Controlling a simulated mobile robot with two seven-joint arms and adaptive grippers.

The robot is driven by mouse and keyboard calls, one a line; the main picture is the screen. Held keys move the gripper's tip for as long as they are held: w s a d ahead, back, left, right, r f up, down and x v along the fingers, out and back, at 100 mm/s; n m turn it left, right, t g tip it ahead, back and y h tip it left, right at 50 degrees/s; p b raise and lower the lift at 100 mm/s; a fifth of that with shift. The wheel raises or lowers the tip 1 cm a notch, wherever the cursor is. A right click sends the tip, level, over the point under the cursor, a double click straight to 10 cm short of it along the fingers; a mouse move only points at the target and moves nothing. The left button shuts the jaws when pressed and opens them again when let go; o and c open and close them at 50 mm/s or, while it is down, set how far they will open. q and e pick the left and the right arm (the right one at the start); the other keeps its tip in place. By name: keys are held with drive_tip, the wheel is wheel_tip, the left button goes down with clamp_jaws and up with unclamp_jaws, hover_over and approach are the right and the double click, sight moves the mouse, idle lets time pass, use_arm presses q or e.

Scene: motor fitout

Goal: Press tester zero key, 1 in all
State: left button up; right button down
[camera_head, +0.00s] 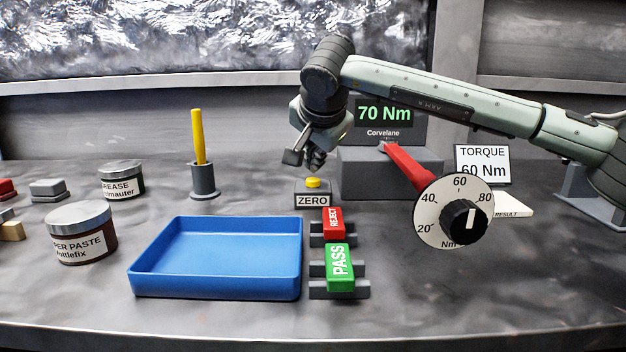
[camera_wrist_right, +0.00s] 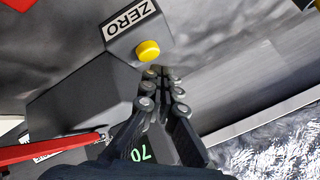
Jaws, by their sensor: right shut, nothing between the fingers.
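The zero key is a yellow button (camera_head: 313,183) on a small grey box labelled ZERO (camera_head: 312,201), in the middle of the bench. My right gripper (camera_head: 312,163) is shut and empty, a little above and behind the button, apart from it. In the right wrist view the button (camera_wrist_right: 148,50) lies just beyond the shut fingertips (camera_wrist_right: 158,72). The tester (camera_head: 388,168) is a grey block whose display (camera_head: 384,113) reads 70 Nm. A red lever (camera_head: 408,165) reaches from it to the dial (camera_head: 452,211). My left gripper is not in view.
An empty blue tray (camera_head: 215,284) lies front left of the key. Red REJECT (camera_head: 333,222) and green PASS (camera_head: 340,266) blocks sit in front of it. A holder (camera_head: 204,180) with a yellow stick and jars (camera_head: 80,235) stand left. A TORQUE 60 Nm sign (camera_head: 482,164) stands right.

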sight(314, 181)
drive_tip(key=shift+f+b, duration=0.35)
drive_tip(key=shift+f, duration=0.1)
drive_tip(key=shift+f+b, duration=0.5)
drive_tip(key=shift+f, duration=0.05)
idle(0.5)
drive_tip(key=shift+r, duration=0.15)
drive_tip(key=shift+r+p, duration=0.55)
drive_tip(key=shift+r, duration=0.3)
drive_tip(key=shift+r+p, duration=1.55)
drive_tip(key=shift+r, duration=0.95)
